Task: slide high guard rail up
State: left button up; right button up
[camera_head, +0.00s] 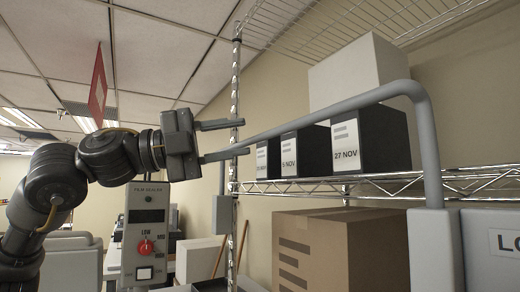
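The guard rail (330,113) is a grey tube shaped like an upside-down U. Its top bar runs from near my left gripper to a bend at the upper right. Its right leg (429,160) goes down into a grey post (435,250), and its thinner-looking far leg goes into another grey post (222,215). My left gripper (246,138) is at the far left end of the top bar, with its two fingers spread apart, one above the other. The bar's end lies near the lower finger; I cannot tell whether they touch. My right gripper is not in view.
Behind the rail, a wire shelf (470,184) holds black dated boxes (370,140) and a white box (357,72). A cardboard box (335,250) sits below. A control box with a red knob (146,225) stands below my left gripper. A red sign (98,85) hangs at upper left.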

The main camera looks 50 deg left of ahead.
pick_arm(q)
jog(key=shift+b+v, duration=0.55)
jog(key=shift+v, duration=1.2)
jog(key=shift+w, duration=0.1)
